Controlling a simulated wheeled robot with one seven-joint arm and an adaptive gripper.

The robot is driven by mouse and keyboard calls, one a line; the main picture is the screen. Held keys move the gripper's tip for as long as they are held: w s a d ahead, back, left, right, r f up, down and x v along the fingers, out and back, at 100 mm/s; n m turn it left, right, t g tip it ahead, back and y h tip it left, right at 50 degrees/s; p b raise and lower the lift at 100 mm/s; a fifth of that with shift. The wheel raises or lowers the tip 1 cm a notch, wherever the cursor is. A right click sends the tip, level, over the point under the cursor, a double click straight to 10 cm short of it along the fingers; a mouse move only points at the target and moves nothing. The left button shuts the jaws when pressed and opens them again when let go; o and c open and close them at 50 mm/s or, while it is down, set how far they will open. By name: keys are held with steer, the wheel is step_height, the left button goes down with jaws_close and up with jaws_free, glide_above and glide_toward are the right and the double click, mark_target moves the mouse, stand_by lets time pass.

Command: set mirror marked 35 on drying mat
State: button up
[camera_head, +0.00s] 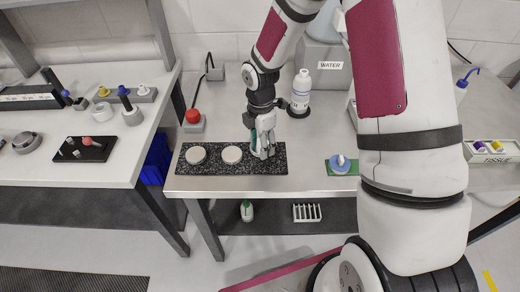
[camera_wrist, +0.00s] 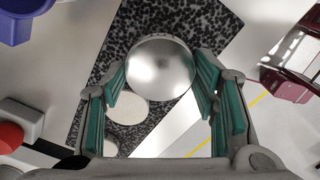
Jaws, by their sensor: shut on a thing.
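A round, shiny silver mirror (camera_wrist: 160,68) is between the green-padded fingers of my gripper (camera_wrist: 163,85) in the wrist view. My gripper is shut on it. No number shows on the mirror's visible face. The drying mat is a black speckled strip (camera_head: 214,168) along the front of the middle bench, and it also shows in the wrist view (camera_wrist: 205,25). My gripper (camera_head: 263,152) is over the mat's right end in the head view, mostly hiding the mirror. I cannot tell if the mirror touches the mat.
Two pale discs (camera_head: 196,155) (camera_head: 232,155) lie on the mat, left of my gripper. A red button (camera_head: 193,116) stands behind the mat's left end. A white bottle (camera_head: 301,90) stands behind my gripper. A blue round piece on a green pad (camera_head: 331,170) is to the right.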

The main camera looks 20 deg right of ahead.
steer(key=shift+f+p, duration=0.35)
steer(key=shift+f, duration=1.4)
steer(key=shift+f, duration=0.1)
steer(key=o, duration=1.3)
steer(key=shift+c, duration=0.2)
